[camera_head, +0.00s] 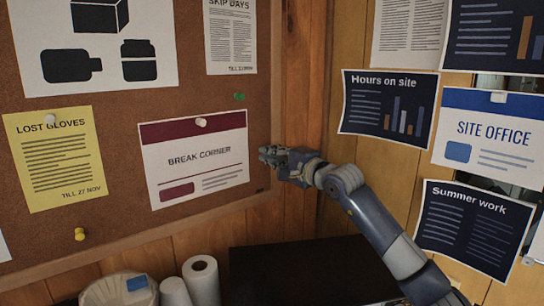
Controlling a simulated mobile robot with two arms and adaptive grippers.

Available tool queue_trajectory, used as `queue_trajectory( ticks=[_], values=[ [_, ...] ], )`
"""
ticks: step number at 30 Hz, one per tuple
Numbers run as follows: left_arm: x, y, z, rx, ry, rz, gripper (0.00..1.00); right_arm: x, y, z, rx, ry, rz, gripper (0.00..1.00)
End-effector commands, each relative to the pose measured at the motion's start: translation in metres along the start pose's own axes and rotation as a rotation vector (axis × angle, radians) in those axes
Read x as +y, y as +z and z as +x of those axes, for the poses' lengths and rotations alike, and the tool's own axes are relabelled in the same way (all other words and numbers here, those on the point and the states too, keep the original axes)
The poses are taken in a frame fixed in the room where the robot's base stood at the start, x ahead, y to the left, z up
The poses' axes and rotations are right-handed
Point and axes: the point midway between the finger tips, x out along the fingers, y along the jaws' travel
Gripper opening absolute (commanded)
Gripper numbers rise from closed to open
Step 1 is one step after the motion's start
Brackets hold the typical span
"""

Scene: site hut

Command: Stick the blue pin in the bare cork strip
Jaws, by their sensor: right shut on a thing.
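The cork board (120,105) fills the left of the view, with bare cork (258,115) showing in a narrow strip between the Break Corner notice (195,165) and the wooden frame. My right gripper (266,156) is at the board's right edge, its fingertips pointing left in front of that strip. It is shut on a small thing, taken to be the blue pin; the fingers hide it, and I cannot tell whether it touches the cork. My left gripper is not in view.
A green pin (239,97) and a yellow pin (80,234) are in the board. The Lost Gloves notice (55,155) hangs at left. Posters such as Hours on site (388,105) cover the right wall. Below stand paper rolls (202,280) and a lined bin (118,290).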

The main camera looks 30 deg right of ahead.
Motion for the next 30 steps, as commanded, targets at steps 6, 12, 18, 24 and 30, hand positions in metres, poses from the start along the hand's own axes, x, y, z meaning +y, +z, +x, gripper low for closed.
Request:
queue_trajectory(
  ticks=[6, 12, 18, 24, 30],
  values=[
    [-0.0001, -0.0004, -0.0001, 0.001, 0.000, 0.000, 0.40, 0.0003, 0.0002, 0.0001, 0.000, 0.000, 0.000, 0.00],
    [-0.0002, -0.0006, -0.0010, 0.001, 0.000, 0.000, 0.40, 0.0000, 0.0002, 0.0018, 0.000, 0.000, 0.000, 0.00],
    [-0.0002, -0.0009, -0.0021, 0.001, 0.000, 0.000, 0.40, 0.0002, 0.0004, 0.0043, -0.001, 0.000, 0.000, 0.00],
    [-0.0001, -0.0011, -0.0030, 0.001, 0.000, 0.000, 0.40, 0.0003, 0.0001, 0.0068, -0.001, 0.000, 0.000, 0.00],
    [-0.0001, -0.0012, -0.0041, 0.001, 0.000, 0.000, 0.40, 0.0000, -0.0002, 0.0091, 0.000, 0.000, 0.000, 0.00]
  ],
)
